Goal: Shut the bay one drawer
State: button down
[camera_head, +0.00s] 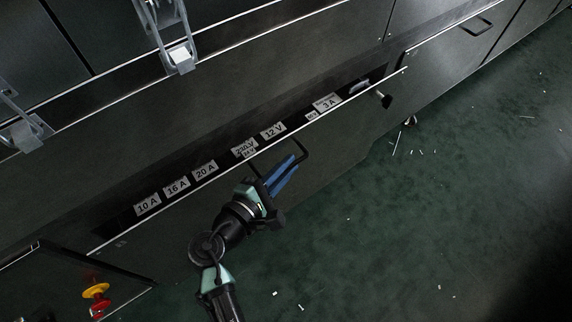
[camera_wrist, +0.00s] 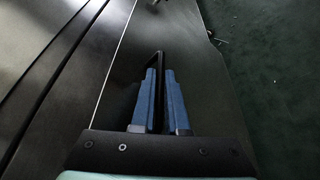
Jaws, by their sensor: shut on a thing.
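A wide dark drawer (camera_head: 330,130) with a pale top edge stands pulled out from the cabinet in the head view. A black strip with labels such as 10 A, 16 A, 20 A and 12 V shows behind its front. No bay number is readable. My gripper (camera_head: 290,165) has blue fingers and is shut on the drawer's black bar handle (camera_head: 302,147). In the wrist view, the handle (camera_wrist: 158,58) runs between the blue fingers (camera_wrist: 158,85), against the drawer front (camera_wrist: 195,75). The fingers hide part of the handle.
Another handled front (camera_head: 440,50) lies to the right, with a black knob (camera_head: 384,99) near the gap. A red and yellow knob (camera_head: 96,291) is at lower left. Metal latches (camera_head: 180,57) hang above. The green floor (camera_head: 430,220) is open, with small pale scraps.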

aim_at(266, 160)
jog(key=w+a, duration=0.2)
jog(key=w, duration=0.1)
jog(key=shift+a+b, duration=0.15)
jog(key=shift+b, duration=0.2)
jog(key=shift+w+a, duration=0.3)
jog(key=c, duration=1.2)
grip_release()
jog(key=p+v, duration=0.5)
jog(key=v, duration=0.8)
jog(key=shift+r, duration=0.15)
